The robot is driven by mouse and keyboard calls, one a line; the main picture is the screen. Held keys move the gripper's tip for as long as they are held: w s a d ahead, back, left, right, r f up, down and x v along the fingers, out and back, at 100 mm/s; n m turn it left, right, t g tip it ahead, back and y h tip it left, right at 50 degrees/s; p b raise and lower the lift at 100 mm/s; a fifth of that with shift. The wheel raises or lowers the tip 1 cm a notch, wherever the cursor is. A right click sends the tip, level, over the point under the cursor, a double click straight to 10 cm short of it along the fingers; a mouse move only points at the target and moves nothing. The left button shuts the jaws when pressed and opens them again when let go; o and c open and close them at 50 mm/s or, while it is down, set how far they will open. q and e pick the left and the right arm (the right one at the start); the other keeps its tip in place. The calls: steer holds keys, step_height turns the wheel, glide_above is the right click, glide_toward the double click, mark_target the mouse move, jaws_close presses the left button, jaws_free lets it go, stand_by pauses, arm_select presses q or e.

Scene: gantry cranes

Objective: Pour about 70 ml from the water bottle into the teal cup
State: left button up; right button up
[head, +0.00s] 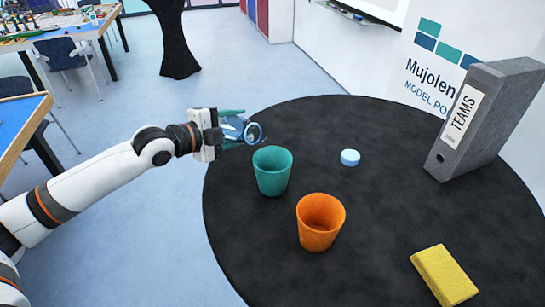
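The teal cup (272,172) stands upright on the round black table. My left gripper (236,128) is to the upper left of the cup, shut on the clear bluish water bottle (254,134). The bottle is tilted to about level, and its open mouth points right, close to the cup's far left rim. The gripper hides much of the bottle. I cannot make out the water level or any stream. A blue and white cap (350,157) lies on the table right of the cup. My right gripper is not in view.
An orange cup (320,222) stands in front and right of the teal cup. A yellow sponge-like block (444,275) lies at the front right. A grey TEAMS binder (485,118) stands at the right. The black table (380,215) is clear between them.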

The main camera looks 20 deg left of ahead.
mark_target(242, 123)
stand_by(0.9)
arm_select(q)
steer(key=shift+d+f+n+h, duration=0.1)
steer(key=shift+f+n+h, duration=0.2)
steer(key=shift+n, duration=0.2)
steer(key=shift+s+d+r+n+p, duration=0.15)
steer(key=shift+r+n+p, duration=0.15)
steer(key=shift+n+p, duration=0.15)
steer(key=shift+s+d+r+n+h, duration=0.15)
steer(key=shift+d+r+n+h, duration=0.15)
steer(key=shift+n, duration=0.3)
steer(key=shift+s+d+r+n+h, duration=0.15)
steer(key=shift+d+n+h, duration=0.2)
steer(key=shift+n, duration=0.2)
steer(key=n+b, duration=0.1)
steer(key=b, duration=0.1)
steer(key=n+h+b, duration=0.1)
steer(key=b, duration=0.1)
steer(key=n+b, duration=0.2)
steer(key=shift+d+r+h+b, duration=0.15)
steer(key=shift+r+h+b, duration=0.1)
steer(key=shift+b, duration=0.05)
steer(key=shift+r+n+h+b, duration=0.15)
steer(key=shift+n+h+b, duration=0.15)
steer(key=shift+n+b, duration=0.55)
steer(key=shift+d+r+n, duration=0.1)
steer(key=shift+n, duration=0.95)
steer(key=shift+r, duration=0.1)
